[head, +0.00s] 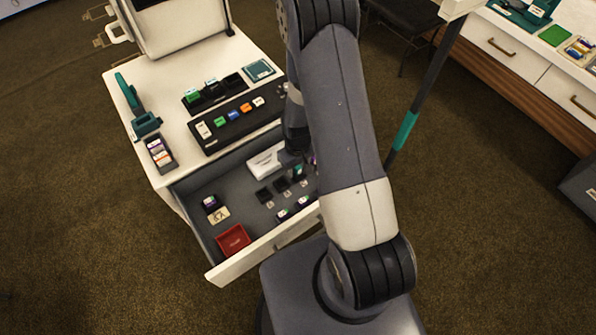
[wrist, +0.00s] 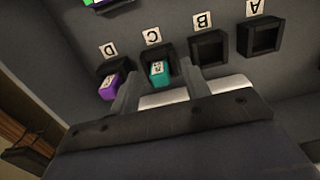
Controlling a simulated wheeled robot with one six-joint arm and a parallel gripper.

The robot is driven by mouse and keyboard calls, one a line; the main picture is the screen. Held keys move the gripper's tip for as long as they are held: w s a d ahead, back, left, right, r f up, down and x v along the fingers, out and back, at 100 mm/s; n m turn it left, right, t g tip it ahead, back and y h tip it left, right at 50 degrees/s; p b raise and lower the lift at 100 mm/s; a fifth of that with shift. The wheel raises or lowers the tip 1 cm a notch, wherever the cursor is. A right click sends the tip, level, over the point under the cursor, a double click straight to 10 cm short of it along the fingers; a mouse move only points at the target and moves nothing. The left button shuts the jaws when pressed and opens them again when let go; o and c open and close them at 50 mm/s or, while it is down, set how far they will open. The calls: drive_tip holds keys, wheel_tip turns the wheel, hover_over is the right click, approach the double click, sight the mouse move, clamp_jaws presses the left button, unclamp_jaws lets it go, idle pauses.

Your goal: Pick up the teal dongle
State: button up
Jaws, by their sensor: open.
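The teal dongle (wrist: 157,74) stands in the black socket labelled C, inside the open drawer. In the head view the teal dongle (head: 299,171) shows just below the end of my arm. My gripper (wrist: 158,74) is open, with one finger on each side of the teal dongle; I cannot tell whether either finger touches it. In the head view my arm mostly hides the gripper. A purple dongle (wrist: 109,86) stands in socket D, just left of my left finger. Sockets B (wrist: 209,48) and A (wrist: 259,37) are empty.
The open drawer (head: 240,265) also holds a red box (head: 233,239), a white box (head: 266,160), a card (head: 219,216) and small dark items. Above it, the white counter (head: 160,85) carries a black rack (head: 240,117) of coloured blocks. The drawer walls surround the sockets.

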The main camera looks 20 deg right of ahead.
drive_tip(key=shift+c, duration=0.3)
clamp_jaws()
drive_tip(key=shift+r, duration=0.1)
